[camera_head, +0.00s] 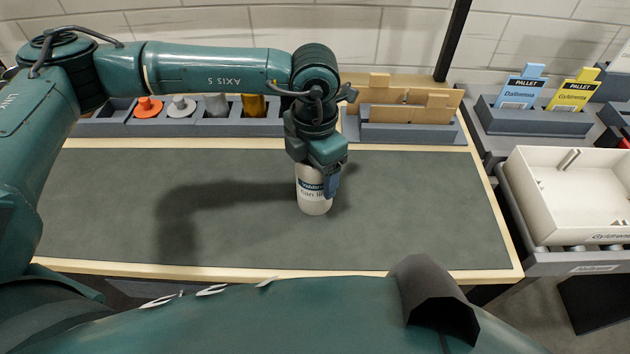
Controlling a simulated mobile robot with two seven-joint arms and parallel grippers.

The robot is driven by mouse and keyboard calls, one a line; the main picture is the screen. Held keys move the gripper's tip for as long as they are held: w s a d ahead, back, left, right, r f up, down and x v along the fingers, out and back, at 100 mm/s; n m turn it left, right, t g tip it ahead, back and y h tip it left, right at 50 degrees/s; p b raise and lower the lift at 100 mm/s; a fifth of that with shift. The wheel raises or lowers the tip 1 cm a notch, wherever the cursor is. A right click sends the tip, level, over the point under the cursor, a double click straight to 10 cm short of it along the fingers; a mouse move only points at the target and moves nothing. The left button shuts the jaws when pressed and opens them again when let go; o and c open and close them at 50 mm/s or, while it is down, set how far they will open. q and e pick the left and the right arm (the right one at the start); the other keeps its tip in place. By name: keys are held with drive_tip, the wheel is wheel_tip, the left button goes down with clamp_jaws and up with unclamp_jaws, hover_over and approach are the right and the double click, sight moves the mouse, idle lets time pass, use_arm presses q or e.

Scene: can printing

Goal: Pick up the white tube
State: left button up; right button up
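The white tube (313,203) is a pale cylinder with a dark blue label band, near the middle of the dark work mat. It looks roughly upright, with its lower end at or just above the mat. My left gripper (327,180) points down at its top. One blue finger overlaps the tube's right front side. The other finger is hidden, so I cannot tell whether the gripper has closed on the tube. My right gripper is not in view.
The dark mat (420,215) is clear around the tube. Behind it stand a grey rack (180,127) with orange, grey and yellow items and a holder with brown boards (405,117). At right are blue and yellow pallet cards (520,90) and a white open box (560,205).

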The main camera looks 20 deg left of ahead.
use_arm(q)
drive_tip(key=c, duration=0.7)
drive_tip(key=shift+r, duration=0.15)
drive_tip(key=shift+c, duration=0.2)
